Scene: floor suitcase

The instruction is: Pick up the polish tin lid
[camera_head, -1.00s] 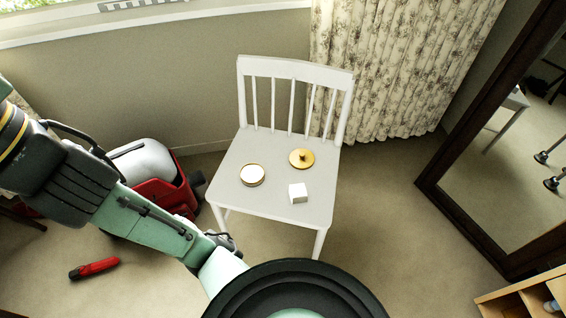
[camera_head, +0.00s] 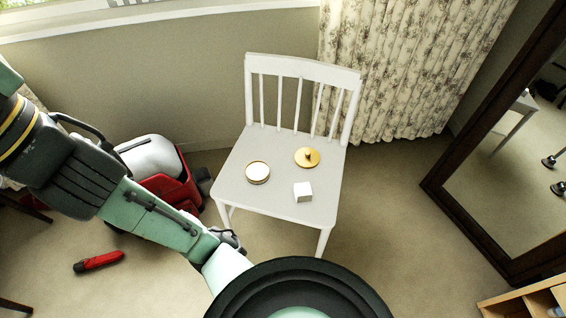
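The polish tin lid (camera_head: 307,157) is a round gold disc with a small knob on top. It lies flat on the seat of the white chair (camera_head: 240,187), toward the back right. An open round tin (camera_head: 257,172) with a gold rim and pale contents sits left of it on the same seat. My arm reaches across the lower left of the view. My gripper's fingers do not show; a dark round part of my arm fills the bottom middle, in front of the chair.
A red and grey vacuum-like case (camera_head: 160,170) and a red object (camera_head: 99,262) lie on the floor at left. A dark-framed mirror (camera_head: 470,215) stands at right. A floral curtain (camera_head: 400,70) hangs behind the chair.

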